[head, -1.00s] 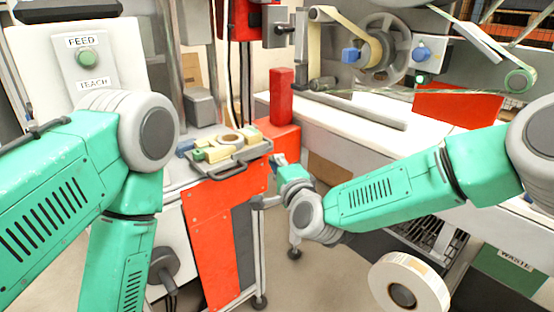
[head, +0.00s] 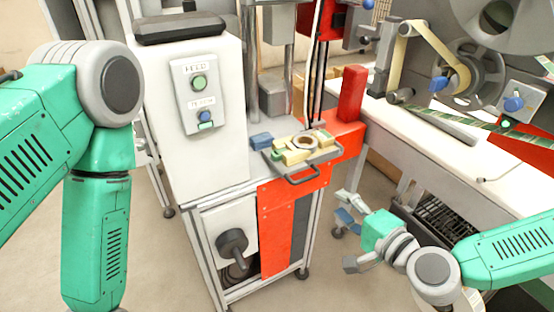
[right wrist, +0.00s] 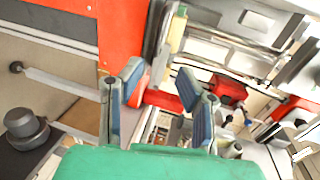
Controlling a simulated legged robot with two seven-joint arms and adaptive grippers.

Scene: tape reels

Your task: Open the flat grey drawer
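The flat grey drawer (head: 322,158) lies on top of the red-fronted stand in the head view. Its bar handle (head: 303,180) juts out at the front, and yellowish blocks and a ring sit on it. My right gripper (head: 347,234) is to the right of and below the handle, apart from it, with fingers spread and nothing between them. In the right wrist view the gripper (right wrist: 164,95) is also open, and a grey slab that looks like the drawer (right wrist: 157,30) shows beyond the fingers. My left gripper is out of view; only its arm shows.
A red panel (head: 291,225) faces front under the drawer. A red block (head: 352,92) stands to its right. A white cabinet with buttons (head: 190,110) stands to the left. A white machine bench (head: 440,145) is behind my right arm. Floor shows between stand and bench.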

